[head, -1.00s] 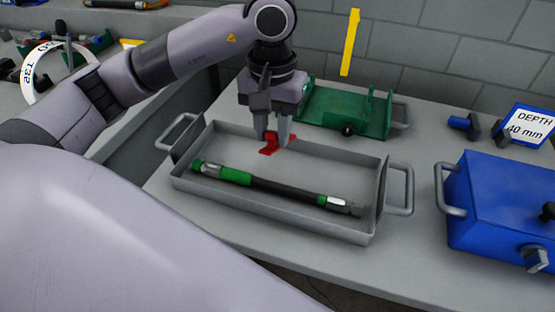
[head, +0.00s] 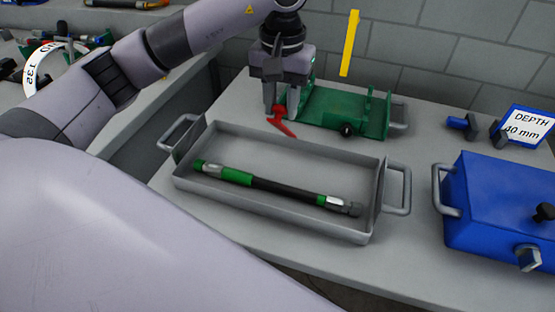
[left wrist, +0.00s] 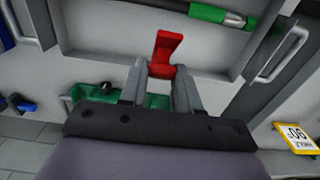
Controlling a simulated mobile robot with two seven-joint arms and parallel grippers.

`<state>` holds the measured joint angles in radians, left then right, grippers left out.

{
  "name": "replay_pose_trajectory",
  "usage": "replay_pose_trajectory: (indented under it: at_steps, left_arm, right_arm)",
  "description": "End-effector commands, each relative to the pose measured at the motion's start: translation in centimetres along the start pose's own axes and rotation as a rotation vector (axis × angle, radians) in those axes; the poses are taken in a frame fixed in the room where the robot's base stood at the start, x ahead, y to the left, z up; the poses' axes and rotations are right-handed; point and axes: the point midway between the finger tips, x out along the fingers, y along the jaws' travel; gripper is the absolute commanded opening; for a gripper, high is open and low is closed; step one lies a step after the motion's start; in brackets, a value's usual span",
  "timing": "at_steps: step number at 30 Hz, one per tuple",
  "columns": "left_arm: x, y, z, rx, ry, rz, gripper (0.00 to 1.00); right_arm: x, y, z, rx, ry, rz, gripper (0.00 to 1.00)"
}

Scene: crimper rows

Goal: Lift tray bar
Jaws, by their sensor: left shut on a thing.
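My left gripper (head: 281,112) is shut on a small red bar (head: 284,126) and holds it above the far edge of the grey tray. In the left wrist view the red bar (left wrist: 166,52) stands out between the two fingertips (left wrist: 163,72). The grey tray (head: 280,222) has a handle at each end. In it lies a hose (head: 285,189) with a black middle, green bands and metal end fittings. My right gripper is not in view.
A green fixture (head: 345,112) stands behind the tray, close to my left gripper. A blue box (head: 490,205) with a handle is at the right, near a "DEPTH 40 mm" sign (head: 528,127). A yellow bar (head: 349,43) rises at the back wall.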

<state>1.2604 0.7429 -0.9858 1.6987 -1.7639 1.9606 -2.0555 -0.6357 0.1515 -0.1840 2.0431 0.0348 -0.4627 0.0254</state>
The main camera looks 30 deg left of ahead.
Motion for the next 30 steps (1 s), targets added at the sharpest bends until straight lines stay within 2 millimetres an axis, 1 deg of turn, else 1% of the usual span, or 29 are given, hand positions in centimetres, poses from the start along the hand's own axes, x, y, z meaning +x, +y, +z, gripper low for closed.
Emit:
replay_pose_trajectory:
  at_steps: [1, 18, 22, 30]
  left_arm:
    - [-0.4, 0.1, -0.4, -0.002, 0.003, 0.001, 0.17]
    - [-2.6, 0.0, -3.6, -0.001, 0.003, 0.002, 0.17]
    - [-2.7, 0.0, -3.9, 0.000, 0.004, 0.002, 0.17]
    - [-2.7, 0.0, -4.0, 0.000, 0.005, 0.002, 0.17]
  right_arm:
    - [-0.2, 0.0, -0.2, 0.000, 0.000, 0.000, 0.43]
    - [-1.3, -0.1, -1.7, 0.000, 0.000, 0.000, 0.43]
    - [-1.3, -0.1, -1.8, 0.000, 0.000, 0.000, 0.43]
    - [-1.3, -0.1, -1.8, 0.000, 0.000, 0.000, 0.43]
